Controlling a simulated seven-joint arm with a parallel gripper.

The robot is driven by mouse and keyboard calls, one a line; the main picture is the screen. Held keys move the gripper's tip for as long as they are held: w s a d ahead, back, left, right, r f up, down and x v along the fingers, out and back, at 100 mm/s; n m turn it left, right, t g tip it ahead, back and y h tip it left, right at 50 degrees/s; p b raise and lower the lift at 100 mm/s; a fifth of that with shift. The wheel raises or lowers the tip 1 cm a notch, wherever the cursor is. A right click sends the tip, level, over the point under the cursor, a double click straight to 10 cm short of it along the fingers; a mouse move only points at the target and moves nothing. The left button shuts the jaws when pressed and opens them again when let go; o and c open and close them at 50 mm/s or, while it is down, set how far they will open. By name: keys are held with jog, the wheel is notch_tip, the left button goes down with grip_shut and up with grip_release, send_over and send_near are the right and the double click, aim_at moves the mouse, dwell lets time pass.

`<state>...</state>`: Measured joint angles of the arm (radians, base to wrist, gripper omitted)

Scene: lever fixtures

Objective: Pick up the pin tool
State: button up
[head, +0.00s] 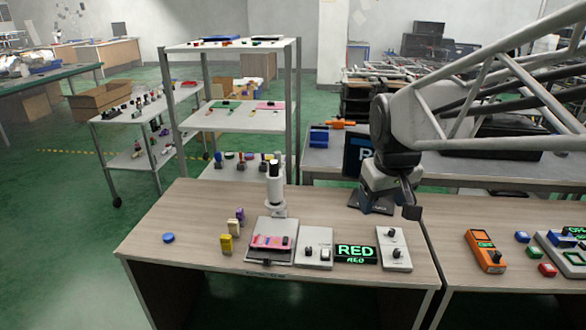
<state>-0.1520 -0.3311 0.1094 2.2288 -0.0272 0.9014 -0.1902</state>
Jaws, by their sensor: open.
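I cannot tell for certain which object is the pin tool. On the wooden table (180,225), small upright blocks stand left of centre: a yellow one (226,244), a paler yellow one (234,227) and a purple one (240,215). My gripper (411,208) hangs low over the table's back right, apart from these objects. Its fingers are small and partly hidden by the wrist, and I see nothing held.
A blue disc (168,238) lies at the left. Switch panels (316,247) (394,248) flank a black sign reading RED (356,252). An orange meter (485,250) is on the right table. A shelf rack (298,110) stands behind. The table's left front is mostly clear.

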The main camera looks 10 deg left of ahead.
jog(key=w+a+n, duration=0.3)
jog(key=w+a, duration=0.4)
jog(key=w, duration=0.4)
jog(key=n+g, duration=0.2)
jog(key=n, duration=0.8)
send_over(240, 210)
jog(key=f, duration=2.8)
jog(key=shift+s+a+f, duration=0.1)
jog(key=shift+s+a, duration=0.2)
jog(key=shift+s, duration=0.05)
jog(key=f, duration=0.1)
jog(key=f+n, duration=0.1)
jog(key=f, duration=0.1)
jog(key=shift+w, duration=0.35)
jog(key=shift+d+f+g, duration=0.2)
jog(key=shift+f+g, duration=0.1)
jog(key=shift+f, duration=0.2)
jog(key=shift+f, duration=1.3)
